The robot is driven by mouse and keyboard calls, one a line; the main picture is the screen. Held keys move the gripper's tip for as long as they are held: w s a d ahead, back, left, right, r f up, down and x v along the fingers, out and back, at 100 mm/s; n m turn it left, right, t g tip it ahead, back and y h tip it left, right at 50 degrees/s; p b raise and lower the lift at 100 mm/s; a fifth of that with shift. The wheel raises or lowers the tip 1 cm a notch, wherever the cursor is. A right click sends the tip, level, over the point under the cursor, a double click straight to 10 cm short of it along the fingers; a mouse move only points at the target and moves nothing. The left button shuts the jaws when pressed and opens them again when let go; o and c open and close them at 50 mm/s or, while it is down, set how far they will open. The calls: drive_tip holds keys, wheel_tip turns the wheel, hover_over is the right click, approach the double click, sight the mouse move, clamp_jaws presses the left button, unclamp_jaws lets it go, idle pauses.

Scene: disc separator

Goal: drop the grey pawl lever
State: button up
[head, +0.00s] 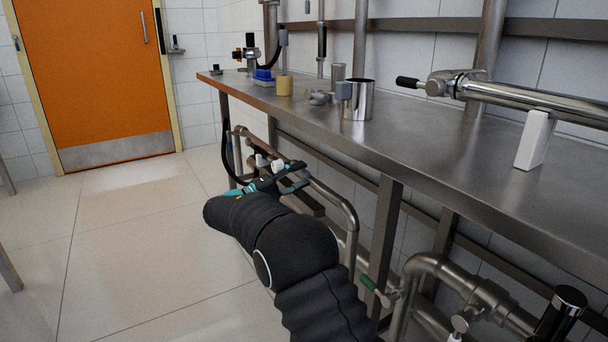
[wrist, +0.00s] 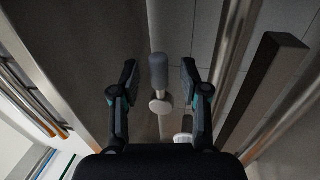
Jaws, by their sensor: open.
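My gripper (head: 284,178) is below the front edge of the bench, near the pipes, in the head view. In the wrist view my gripper (wrist: 158,73) has its two fingers apart, with a visible gap on each side of a grey cylindrical grip. This grip looks like the grey pawl lever (wrist: 158,70). It lies between the fingertips in the picture; how deep it sits between them I cannot tell. A pale round end (wrist: 161,104) shows just below the grip. In the head view I cannot clearly make out the lever; small white parts (head: 277,166) show beside the gripper.
The steel bench (head: 440,150) runs above my gripper, with a metal cup (head: 358,102) and a yellow cup (head: 284,86) on it. Steel pipes (head: 345,212) and a bench leg (head: 386,225) stand close to my arm.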

drive_tip(key=v, duration=1)
